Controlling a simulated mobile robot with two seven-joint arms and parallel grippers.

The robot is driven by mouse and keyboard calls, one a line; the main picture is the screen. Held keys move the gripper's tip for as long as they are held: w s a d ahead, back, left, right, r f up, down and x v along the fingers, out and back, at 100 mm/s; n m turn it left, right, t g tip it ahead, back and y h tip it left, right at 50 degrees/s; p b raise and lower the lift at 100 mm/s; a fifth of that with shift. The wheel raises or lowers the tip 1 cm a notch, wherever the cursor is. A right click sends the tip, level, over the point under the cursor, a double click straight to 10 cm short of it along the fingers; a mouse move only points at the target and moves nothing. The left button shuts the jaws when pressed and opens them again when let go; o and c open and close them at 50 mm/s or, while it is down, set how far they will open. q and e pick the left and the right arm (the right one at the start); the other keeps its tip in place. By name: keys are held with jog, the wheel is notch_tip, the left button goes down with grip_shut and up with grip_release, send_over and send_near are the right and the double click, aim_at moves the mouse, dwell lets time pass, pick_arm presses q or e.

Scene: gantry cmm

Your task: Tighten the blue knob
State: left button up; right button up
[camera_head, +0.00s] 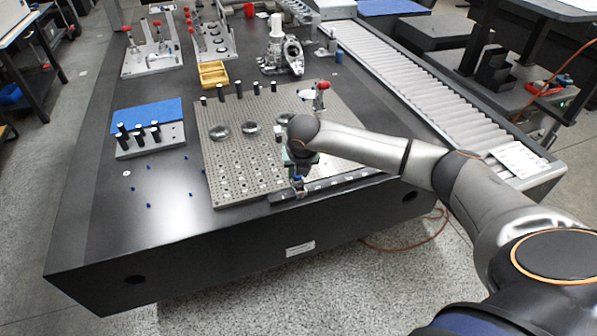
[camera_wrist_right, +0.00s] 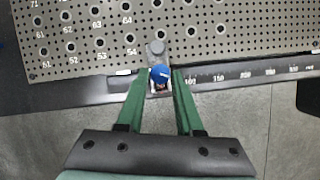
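The blue knob (camera_wrist_right: 160,74) shows in the right wrist view on a small grey fixture (camera_wrist_right: 156,50) at the plate's near edge. In the head view the knob (camera_head: 298,180) is small, just below my right gripper (camera_head: 300,170). The green fingers of my right gripper (camera_wrist_right: 161,78) stand apart, one on each side of the knob. I see no clear contact between fingers and knob. A small red part shows under the knob. My left gripper is in neither view.
A perforated grey plate (camera_head: 228,178) with numbered holes lies on the black table (camera_head: 90,225). A ruler strip (camera_wrist_right: 255,74) runs along its near edge. A red-handled clamp (camera_head: 320,92) stands on the plate. A yellow tray (camera_head: 213,74) and a roller conveyor (camera_head: 420,90) are farther back.

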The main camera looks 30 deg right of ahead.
jog(key=o, duration=0.4)
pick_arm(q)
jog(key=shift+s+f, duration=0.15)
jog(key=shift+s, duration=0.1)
pick_arm(e)
jog(key=shift+r, duration=0.1)
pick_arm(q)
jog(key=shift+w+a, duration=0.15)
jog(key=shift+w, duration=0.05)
pick_arm(e)
jog(key=v, duration=1.2)
jog(key=shift+r, duration=0.2)
